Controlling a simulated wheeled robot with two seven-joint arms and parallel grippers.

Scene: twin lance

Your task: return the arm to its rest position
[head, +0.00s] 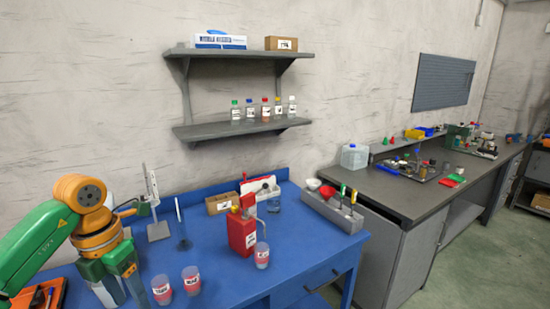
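My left arm, green and orange, comes in from the left edge. Its gripper (122,292) points down over the front left of the blue table (310,235). Its two dark green fingers stand apart, with blue table showing between them, and I see nothing held. The fingertips are close to the bottom edge of the view. A labelled cup (162,291) stands just right of the gripper, and a second cup (191,280) stands beside it. My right arm and gripper are not in view.
A red dispenser (241,232) with a cup (262,255) stands mid-table. Behind the gripper are a metal stand (157,229) and a cardboard box (222,203). A grey caddy (330,211) is at the right. Bottles (265,108) stand on a wall shelf. The table's front right is clear.

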